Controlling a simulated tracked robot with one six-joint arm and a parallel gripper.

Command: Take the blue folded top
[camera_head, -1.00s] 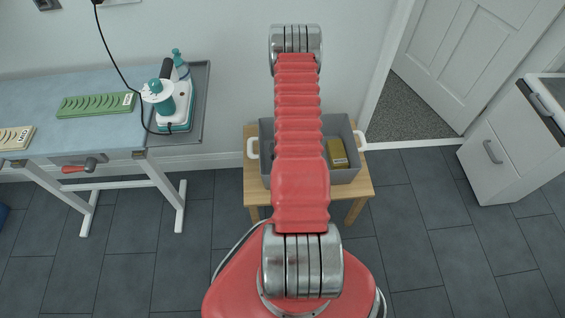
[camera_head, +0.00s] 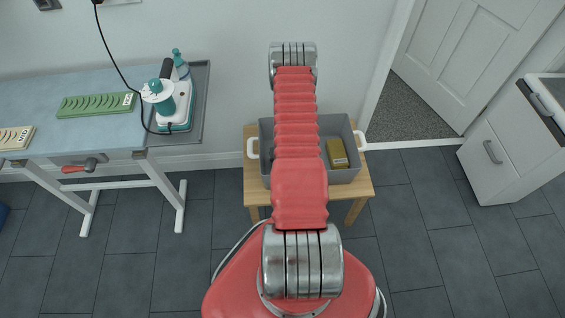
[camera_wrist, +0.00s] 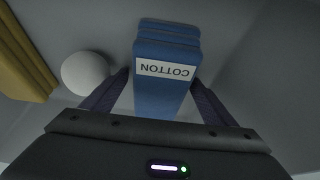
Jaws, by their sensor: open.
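The blue folded top (camera_wrist: 163,88) shows in the wrist view, with a white label reading COTTON that appears upside down. It is inside the grey bin (camera_head: 342,176), near a bin wall. My gripper (camera_wrist: 160,82) is open, with one dark finger on each side of the blue top. I cannot tell whether the fingers touch it. In the head view my red arm hides the blue top and my gripper.
A mustard-yellow folded item (camera_head: 337,153) lies at the bin's right side. A white round thing (camera_wrist: 85,73) sits left of the blue top. The bin stands on a small wooden table (camera_head: 256,189). An ironing board (camera_head: 60,125) with an iron stands left.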

